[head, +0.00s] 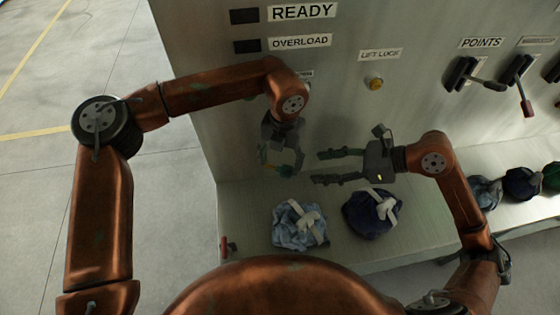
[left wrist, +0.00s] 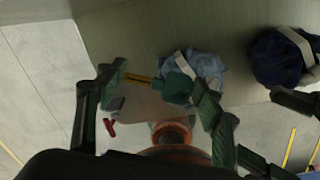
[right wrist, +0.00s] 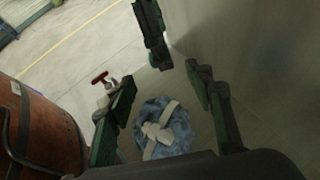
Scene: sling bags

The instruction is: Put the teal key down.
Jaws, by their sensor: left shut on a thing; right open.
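My left gripper (head: 282,168) is shut on the teal key and holds it above the ledge, close to the panel. The key has a teal head (left wrist: 177,88) and a brass-yellow shaft (left wrist: 138,79) in the left wrist view; in the head view it is small and partly hidden by the fingers. My right gripper (head: 318,168) is open and empty, just right of the left gripper, its fingers pointing left. The ledge (head: 245,200) lies below both grippers.
A light blue bag (head: 290,230) and a navy bag (head: 368,218), both with pale straps, sit on the ledge. More bags (head: 521,184) stand at right. The panel has levers (head: 465,75) and a yellow button (head: 375,83). A red handle (head: 225,246) is at the ledge's left end.

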